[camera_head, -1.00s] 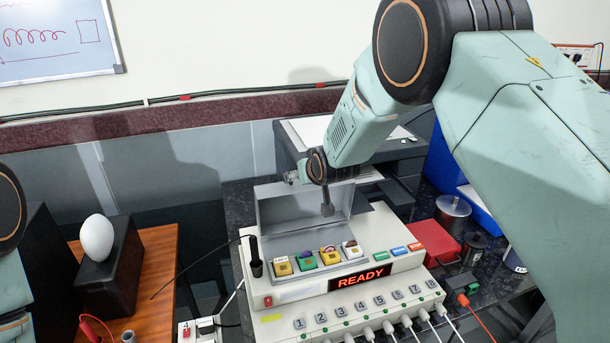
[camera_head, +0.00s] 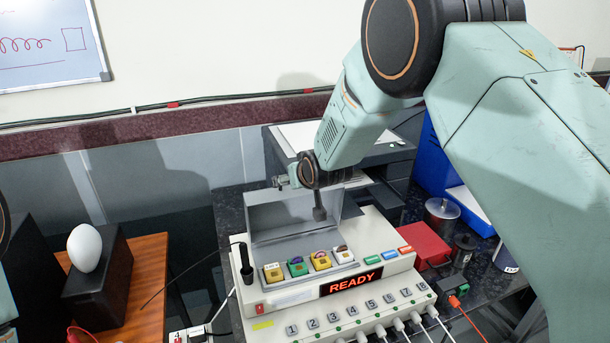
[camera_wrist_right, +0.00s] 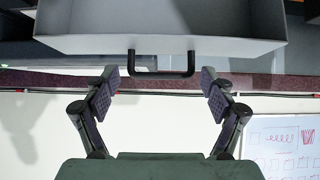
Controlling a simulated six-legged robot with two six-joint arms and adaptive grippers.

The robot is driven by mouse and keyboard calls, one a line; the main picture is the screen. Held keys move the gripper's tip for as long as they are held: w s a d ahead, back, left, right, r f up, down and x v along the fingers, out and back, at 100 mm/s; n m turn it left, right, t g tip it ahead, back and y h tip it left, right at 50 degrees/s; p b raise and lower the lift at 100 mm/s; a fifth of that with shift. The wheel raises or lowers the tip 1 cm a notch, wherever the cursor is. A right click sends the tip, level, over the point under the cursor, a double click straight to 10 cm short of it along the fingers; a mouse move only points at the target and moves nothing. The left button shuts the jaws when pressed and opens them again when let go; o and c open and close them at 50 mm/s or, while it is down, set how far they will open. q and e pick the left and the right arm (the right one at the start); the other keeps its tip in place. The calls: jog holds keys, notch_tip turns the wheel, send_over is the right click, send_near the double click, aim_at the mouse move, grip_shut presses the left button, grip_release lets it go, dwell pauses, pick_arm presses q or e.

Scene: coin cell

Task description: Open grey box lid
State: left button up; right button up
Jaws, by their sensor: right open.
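The grey box (camera_head: 300,250) sits on the back of a light control unit. Its lid (camera_head: 290,218) stands raised, roughly upright, and colored buttons show in front of it. My right gripper (camera_head: 300,192) is at the lid's upper edge, with one dark finger showing in front of the lid. In the right wrist view the lid (camera_wrist_right: 160,22) fills the top, with a black handle (camera_wrist_right: 160,72) on its edge. My right gripper's fingers (camera_wrist_right: 161,82) are open on either side of the handle, apart from it. My left gripper is not in view.
The control unit shows a red READY display (camera_head: 351,282) and has several cables at its front. A red box (camera_head: 423,245) and metal cylinders (camera_head: 443,212) stand to the right. A printer-like machine (camera_head: 385,153) is behind. A white egg (camera_head: 84,248) rests on a black block at left.

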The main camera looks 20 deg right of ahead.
jog(key=v, duration=1.1)
jog(key=shift+d, duration=0.25)
jog(key=shift+w+a, duration=0.1)
jog(key=shift+w, duration=0.05)
jog(key=x, duration=1.2)
jog(key=shift+a+f, duration=0.1)
jog(key=shift+f, duration=0.1)
